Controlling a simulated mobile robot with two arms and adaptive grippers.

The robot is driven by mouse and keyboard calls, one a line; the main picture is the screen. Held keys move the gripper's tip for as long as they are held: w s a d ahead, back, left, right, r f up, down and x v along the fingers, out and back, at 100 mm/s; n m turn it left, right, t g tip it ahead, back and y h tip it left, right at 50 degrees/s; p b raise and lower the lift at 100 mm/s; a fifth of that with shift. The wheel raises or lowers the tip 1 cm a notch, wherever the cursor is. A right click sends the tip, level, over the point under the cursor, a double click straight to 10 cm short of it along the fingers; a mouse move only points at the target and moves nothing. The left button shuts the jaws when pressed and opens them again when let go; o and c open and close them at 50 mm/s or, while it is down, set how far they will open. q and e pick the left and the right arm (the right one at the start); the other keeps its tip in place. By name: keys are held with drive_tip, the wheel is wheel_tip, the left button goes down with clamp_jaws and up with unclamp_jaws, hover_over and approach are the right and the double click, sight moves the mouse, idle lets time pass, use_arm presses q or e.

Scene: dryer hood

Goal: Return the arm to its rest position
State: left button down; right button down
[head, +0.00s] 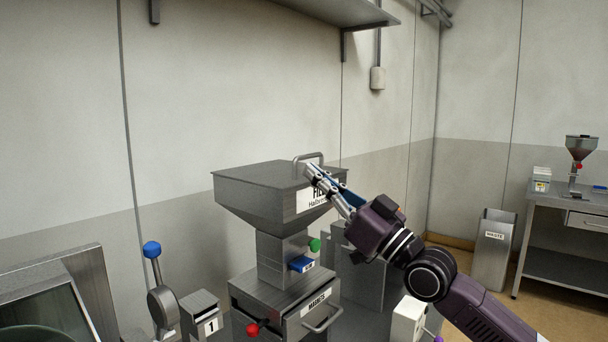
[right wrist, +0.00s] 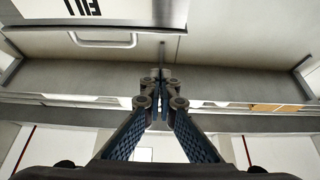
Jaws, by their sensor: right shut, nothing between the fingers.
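My right arm comes in from the lower right in the head view. Its gripper (head: 310,172) is shut and empty, with its tips in front of the hopper's right side. The grey hopper (head: 255,197) has a flat closed lid (head: 262,174) with a bar handle (head: 308,156) and a white FILL label, partly covered by my fingers. In the right wrist view the shut fingers (right wrist: 161,78) point up the picture, apart from the handle (right wrist: 103,41) and label (right wrist: 85,8), which show inverted at upper left. My left gripper is not in view.
Below the hopper are a green knob (head: 314,245), a blue block (head: 302,264) and a drawer with a red knob (head: 253,329). A blue-topped lever (head: 152,250) stands left. A wall shelf (head: 345,12) hangs above. A waste bin (head: 493,250) and side table (head: 565,203) stand at right.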

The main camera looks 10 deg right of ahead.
drive_tip(key=b+v, duration=0.2)
drive_tip(key=v, duration=0.3)
drive_tip(key=s+a+f+g+h, duration=0.2)
drive_tip(key=s+a+f, duration=0.1)
drive_tip(key=f, duration=1)
drive_tip(key=s+a+f+m+g+h, duration=0.1)
drive_tip(key=s+a+f+g+h, duration=0.15)
drive_tip(key=f, duration=1.05)
drive_tip(key=s+a+f+g+h, duration=0.2)
drive_tip(key=s+a+f+g, duration=0.15)
drive_tip(key=f, duration=0.95)
drive_tip(key=s+d+f+m+g+h, duration=0.2)
drive_tip(key=s+d+f+g+h, duration=0.25)
drive_tip(key=s+f, duration=0.7)
drive_tip(key=s+d+f+m+g+h, duration=0.3)
drive_tip(key=s+d+f, duration=0.45)
drive_tip(key=s, duration=0.75)
wheel_tip(320, 180, down, 29)
drive_tip(key=s+a+g, duration=0.1)
drive_tip(key=s+a, duration=0.1)
drive_tip(key=s, duration=0.1)
drive_tip(key=s+d+f+g, duration=0.1)
drive_tip(key=s+d+f, duration=0.2)
drive_tip(key=s+f, duration=1.2)
drive_tip(key=shift+s+n+h, duration=0.3)
drive_tip(key=shift+s+n, duration=0.1)
drive_tip(key=shift+s, duration=0.25)
